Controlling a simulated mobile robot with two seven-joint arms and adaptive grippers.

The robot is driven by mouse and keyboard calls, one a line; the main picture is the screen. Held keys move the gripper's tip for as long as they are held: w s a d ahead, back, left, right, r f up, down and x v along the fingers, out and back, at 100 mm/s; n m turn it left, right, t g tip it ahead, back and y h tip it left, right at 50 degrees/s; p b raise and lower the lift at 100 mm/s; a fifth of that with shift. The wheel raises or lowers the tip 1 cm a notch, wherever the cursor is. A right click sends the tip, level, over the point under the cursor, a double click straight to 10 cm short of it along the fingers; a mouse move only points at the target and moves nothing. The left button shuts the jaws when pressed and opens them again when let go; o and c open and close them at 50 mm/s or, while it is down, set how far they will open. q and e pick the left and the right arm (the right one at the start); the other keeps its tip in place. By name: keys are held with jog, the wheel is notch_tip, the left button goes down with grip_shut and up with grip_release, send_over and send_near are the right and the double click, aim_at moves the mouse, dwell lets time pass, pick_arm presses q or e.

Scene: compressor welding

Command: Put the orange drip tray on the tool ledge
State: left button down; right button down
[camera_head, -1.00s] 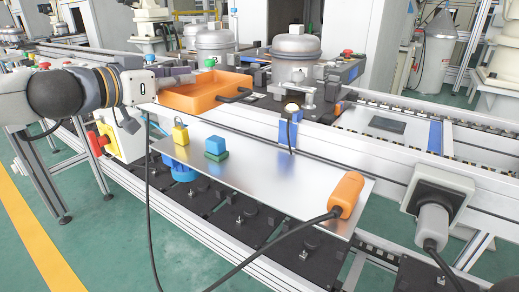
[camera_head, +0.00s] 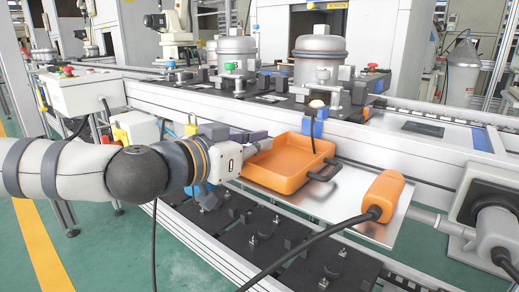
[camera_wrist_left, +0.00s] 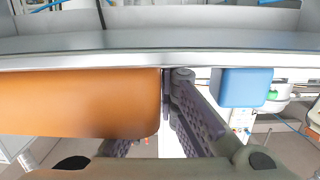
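The orange drip tray (camera_head: 289,163) is over the bright metal tool ledge (camera_head: 349,188) in the head view, level, with a black handle on its right side. My left gripper (camera_head: 252,148) is shut on the tray's left wall. In the left wrist view the tray (camera_wrist_left: 80,102) fills the left, beside the gripper's fingers (camera_wrist_left: 168,88). The tray's underside is close to the ledge; I cannot tell whether it touches. My right gripper is out of view.
An orange handheld tool (camera_head: 383,193) with a black cable lies at the ledge's right end. A blue block (camera_wrist_left: 243,87) shows right of the fingers in the left wrist view; my arm hides it in the head view. A conveyor rail runs behind the ledge.

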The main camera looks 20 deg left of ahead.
pick_arm(q)
jog(key=shift+f, duration=0.1)
jog(key=c, duration=1.8)
grip_release()
